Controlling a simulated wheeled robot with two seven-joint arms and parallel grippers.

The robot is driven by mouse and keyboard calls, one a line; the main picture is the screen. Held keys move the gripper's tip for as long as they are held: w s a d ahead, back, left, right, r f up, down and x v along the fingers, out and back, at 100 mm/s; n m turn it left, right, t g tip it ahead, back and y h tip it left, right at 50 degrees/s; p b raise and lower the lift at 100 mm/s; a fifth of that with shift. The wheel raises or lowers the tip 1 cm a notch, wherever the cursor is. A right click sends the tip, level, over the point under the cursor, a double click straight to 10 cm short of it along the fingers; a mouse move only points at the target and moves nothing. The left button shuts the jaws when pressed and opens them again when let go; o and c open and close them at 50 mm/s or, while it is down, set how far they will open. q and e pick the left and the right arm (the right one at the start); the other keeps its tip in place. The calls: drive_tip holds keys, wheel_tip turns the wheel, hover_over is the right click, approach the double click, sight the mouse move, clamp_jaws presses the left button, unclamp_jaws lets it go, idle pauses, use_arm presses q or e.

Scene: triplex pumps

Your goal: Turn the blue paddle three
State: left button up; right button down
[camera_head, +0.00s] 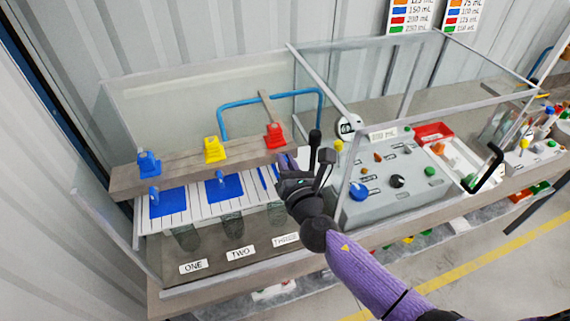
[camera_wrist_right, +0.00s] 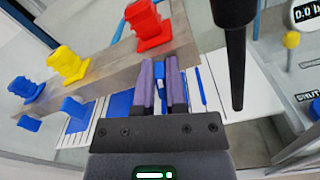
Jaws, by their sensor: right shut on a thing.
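The blue paddle three is mostly hidden by my right gripper (camera_head: 284,165) in the head view; part of the blue plate at station three (camera_head: 266,177) shows beside it, above the THREE label (camera_head: 285,240). In the right wrist view, the purple fingers of my right gripper (camera_wrist_right: 160,78) are closed on a narrow blue piece, the paddle three (camera_wrist_right: 161,88). The paddle's exact angle is hard to tell. Blue paddles one (camera_head: 154,194) and two (camera_head: 220,178) stand to the left on their blue plates. My left gripper is out of view.
A wooden beam (camera_head: 185,172) behind the paddles carries blue (camera_head: 148,163), yellow (camera_head: 214,149) and red (camera_head: 275,135) pieces. A black upright rod (camera_wrist_right: 235,50) stands close right of the gripper. A clear-walled case holds a grey control panel (camera_head: 395,185) at right.

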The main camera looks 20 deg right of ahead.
drive_tip(key=m, duration=0.2)
drive_tip(key=m+b, duration=0.1)
drive_tip(key=shift+d+f+m, duration=0.2)
drive_tip(key=shift+m, duration=0.2)
drive_tip(key=m+b, duration=0.1)
drive_tip(key=m, duration=0.2)
drive_tip(key=shift+d+f+m, duration=0.1)
drive_tip(key=shift+d+m, duration=0.05)
drive_tip(key=shift+m, duration=0.15)
drive_tip(key=m, duration=0.3)
drive_tip(key=shift+f+m+b, duration=0.15)
drive_tip(key=shift+m+b, duration=0.15)
drive_tip(key=shift+b, duration=0.1)
drive_tip(key=shift+d+f+m, duration=0.1)
drive_tip(key=shift+f+m, duration=0.05)
drive_tip(key=shift+m, duration=1.45)
drive_tip(key=c, duration=0.7)
unclamp_jaws()
